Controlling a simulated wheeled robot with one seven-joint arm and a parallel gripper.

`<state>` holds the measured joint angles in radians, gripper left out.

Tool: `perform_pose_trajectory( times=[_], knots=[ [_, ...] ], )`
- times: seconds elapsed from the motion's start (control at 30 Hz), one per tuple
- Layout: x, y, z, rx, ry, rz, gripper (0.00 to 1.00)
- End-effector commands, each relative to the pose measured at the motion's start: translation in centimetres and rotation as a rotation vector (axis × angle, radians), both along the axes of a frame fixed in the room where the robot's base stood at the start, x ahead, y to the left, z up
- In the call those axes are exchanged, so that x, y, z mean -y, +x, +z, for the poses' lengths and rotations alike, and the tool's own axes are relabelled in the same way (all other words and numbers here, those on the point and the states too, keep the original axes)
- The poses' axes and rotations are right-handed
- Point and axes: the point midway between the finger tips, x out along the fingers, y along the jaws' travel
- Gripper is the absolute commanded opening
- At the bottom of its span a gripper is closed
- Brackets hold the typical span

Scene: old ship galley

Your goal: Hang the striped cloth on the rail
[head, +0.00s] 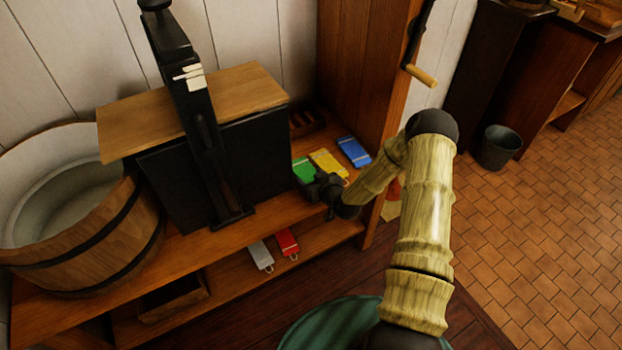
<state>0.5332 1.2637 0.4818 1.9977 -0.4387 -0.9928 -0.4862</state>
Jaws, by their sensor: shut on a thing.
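My gripper (322,189) is at the right end of the wooden bench, seen small and dark from above. Its jaws are shut at the near edge of a flat green piece (303,169), which seems to be held, though the fingers are partly hidden. A yellow piece (327,162) and a blue piece (353,151) lie just right of it. A small patch of red and cream shows behind my arm, too hidden to name. I cannot identify a rail in this view.
A black upright fixture (190,95) and a wooden-topped black box (240,95) stand left of my gripper. A wooden tub (95,240) is far left. A white piece (260,256) and a red piece (287,243) lie below. A bucket (498,147) stands on open tiled floor.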

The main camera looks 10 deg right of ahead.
Motion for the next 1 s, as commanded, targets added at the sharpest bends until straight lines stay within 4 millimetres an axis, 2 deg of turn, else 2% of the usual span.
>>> perform_pose_trajectory(
  times=[0.4,0.43,0.47,0.87,1.0],
  knots=[
    [-0.1,0.3,-0.6,0.003,0.000,-0.001,0.36],
    [-0.1,0.3,-0.5,0.003,0.000,-0.001,0.63],
    [-0.1,0.3,-0.5,0.003,0.000,-0.001,0.69],
    [0.0,0.3,0.0,0.003,0.001,-0.001,0.69],
    [0.4,-1.1,0.4,0.001,0.000,-0.001,0.69]
  ],
)
